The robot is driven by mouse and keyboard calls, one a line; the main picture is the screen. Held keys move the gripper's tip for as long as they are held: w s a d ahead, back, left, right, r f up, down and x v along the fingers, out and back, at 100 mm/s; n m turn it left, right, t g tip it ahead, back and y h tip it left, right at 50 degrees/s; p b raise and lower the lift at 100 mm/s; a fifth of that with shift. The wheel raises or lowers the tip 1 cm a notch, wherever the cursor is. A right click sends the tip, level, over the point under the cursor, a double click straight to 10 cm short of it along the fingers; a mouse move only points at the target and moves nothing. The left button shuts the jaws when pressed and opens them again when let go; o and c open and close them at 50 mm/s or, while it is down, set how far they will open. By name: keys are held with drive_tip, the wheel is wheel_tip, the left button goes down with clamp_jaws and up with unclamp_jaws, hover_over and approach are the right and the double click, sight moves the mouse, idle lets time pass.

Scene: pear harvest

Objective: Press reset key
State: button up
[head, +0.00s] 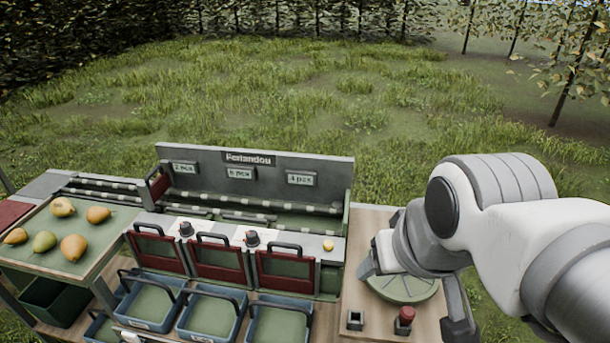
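No key carries a readable reset label, so I cannot tell which one is the reset key. A small yellow button (328,246) sits at the right end of the machine's front ledge. A red-topped knob (405,318) and a small dark square block (355,320) stand on the wooden board at the lower right. My gripper (414,292) is over this board, above a round green disc (400,291). Its two fingers are spread wide with nothing seen between them. The red knob is just below the gripper in the picture. My arm hides the board's right side.
The sorting machine (340,180) has three small displays, two dark knobs (186,229) and three red gates (218,262) with upright handles. Blue bins (240,300) stand in front. Several pears (73,247) lie on a green tray (115,225) at left. Grass lies behind.

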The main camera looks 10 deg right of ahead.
clamp_jaws()
idle(1.3)
